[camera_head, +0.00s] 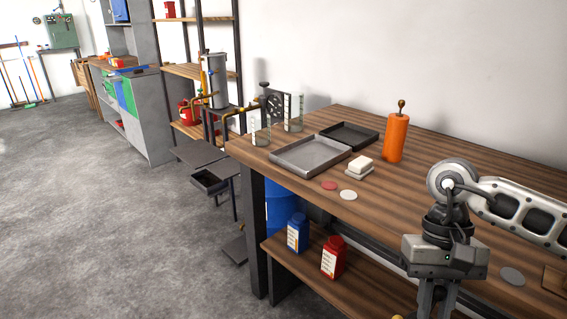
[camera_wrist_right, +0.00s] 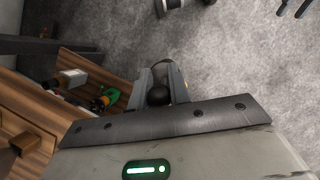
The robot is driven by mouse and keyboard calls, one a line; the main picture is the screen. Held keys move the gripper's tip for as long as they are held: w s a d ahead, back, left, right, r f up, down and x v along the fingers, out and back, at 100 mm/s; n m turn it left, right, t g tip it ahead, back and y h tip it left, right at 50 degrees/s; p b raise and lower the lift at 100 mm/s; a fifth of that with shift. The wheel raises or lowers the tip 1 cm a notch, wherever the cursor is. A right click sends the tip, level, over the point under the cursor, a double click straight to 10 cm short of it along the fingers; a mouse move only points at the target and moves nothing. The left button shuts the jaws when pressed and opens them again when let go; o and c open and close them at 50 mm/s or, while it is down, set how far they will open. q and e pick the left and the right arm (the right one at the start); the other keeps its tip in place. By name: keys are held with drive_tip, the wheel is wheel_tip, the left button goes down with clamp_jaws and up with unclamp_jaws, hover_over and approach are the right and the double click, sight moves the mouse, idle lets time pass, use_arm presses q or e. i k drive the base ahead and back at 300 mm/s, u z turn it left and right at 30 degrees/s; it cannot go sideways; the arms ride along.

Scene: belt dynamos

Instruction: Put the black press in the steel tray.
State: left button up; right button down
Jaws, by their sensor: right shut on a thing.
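The steel tray (camera_head: 310,153) is a shallow, empty grey tray lying on the left end of the wooden workbench. My right gripper (camera_head: 437,304) points down at the front edge of the bench, to the right of the tray and well apart from it. In the right wrist view, the gripper (camera_wrist_right: 161,84) is shut on a dark rounded piece, which looks like the black press (camera_wrist_right: 158,96). Most of the press is hidden by the fingers, and the head view does not show it clearly. My left gripper is out of view.
A darker empty tray (camera_head: 350,135) lies behind the steel tray. Blue and red bottles (camera_head: 333,258) are on the lower shelf.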

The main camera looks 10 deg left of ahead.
sight(312, 157)
drive_tip(key=u, duration=0.8)
drive_tip(key=k, duration=1.05)
drive_tip(key=u, duration=1.15)
drive_tip(key=i, duration=1.95)
drive_tip(key=z, duration=0.65)
drive_tip(key=i, duration=0.9)
drive_tip(key=z, duration=1.5)
drive_tip(key=i, duration=0.7)
drive_tip(key=z, duration=0.6)
